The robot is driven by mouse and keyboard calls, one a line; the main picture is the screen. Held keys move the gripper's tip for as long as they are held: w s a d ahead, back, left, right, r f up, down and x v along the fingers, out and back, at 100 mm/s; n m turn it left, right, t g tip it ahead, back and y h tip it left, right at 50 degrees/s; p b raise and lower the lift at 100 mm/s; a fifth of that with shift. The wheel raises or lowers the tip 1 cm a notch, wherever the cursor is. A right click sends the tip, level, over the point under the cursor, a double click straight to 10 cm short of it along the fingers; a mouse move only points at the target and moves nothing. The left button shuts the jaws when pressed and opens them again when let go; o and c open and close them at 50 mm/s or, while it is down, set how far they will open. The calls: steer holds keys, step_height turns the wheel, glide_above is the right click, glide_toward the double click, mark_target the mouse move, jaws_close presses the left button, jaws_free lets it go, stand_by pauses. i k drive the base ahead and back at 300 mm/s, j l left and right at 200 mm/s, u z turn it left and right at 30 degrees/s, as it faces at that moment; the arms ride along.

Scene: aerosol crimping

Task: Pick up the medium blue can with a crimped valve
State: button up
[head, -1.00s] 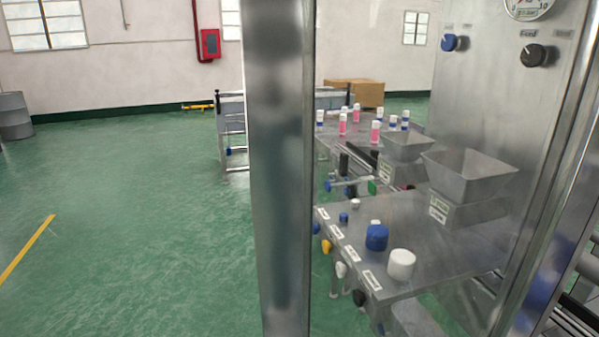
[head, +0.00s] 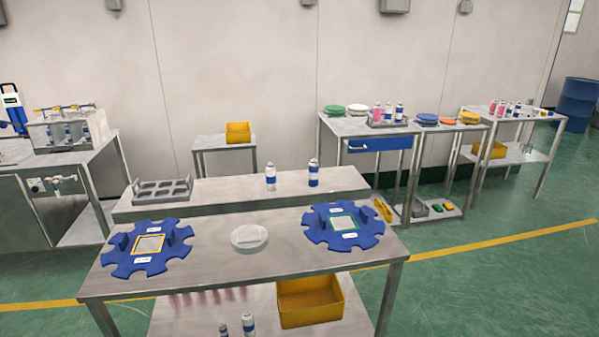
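Two white cans with blue bands stand upright on the raised back shelf of the near table. The left one (head: 270,177) looks slightly shorter than the right one (head: 313,173). On the far right-hand table, blue-banded cans (head: 399,111) stand beside a pink can (head: 377,113) in a grey tray. The cans are too small to tell which has a crimped valve. My gripper is not in view.
A yellow bin (head: 308,302) sits below. More tables line the wall. Green floor (head: 450,290) is free at right.

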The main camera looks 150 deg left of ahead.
mark_target(313, 167)
steer(key=k+j+u, duration=0.1)
steer(key=u, duration=4.55)
steer(key=i+l+u, duration=0.35)
steer(key=i+l+z, duration=0.25)
steer(key=l+z, duration=0.25)
steer(key=i+l+z, duration=0.2)
steer(key=z, duration=0.2)
steer(key=i+l+z, duration=0.15)
steer(key=i+z, duration=0.2)
steer(key=i+l+z, duration=0.1)
steer(key=z, duration=0.3)
steer(key=i+j+z, duration=0.1)
steer(key=i+z, duration=0.3)
steer(key=i+l, duration=0.1)
steer(key=i, duration=0.45)
steer(key=i+l, duration=0.1)
steer(key=i, duration=0.45)
steer(key=i+j+u, duration=0.2)
steer(key=u, duration=0.2)
steer(key=i+u, duration=0.8)
steer(key=i+l+u, duration=0.15)
steer(key=i+u, duration=0.25)
steer(key=k, duration=0.1)
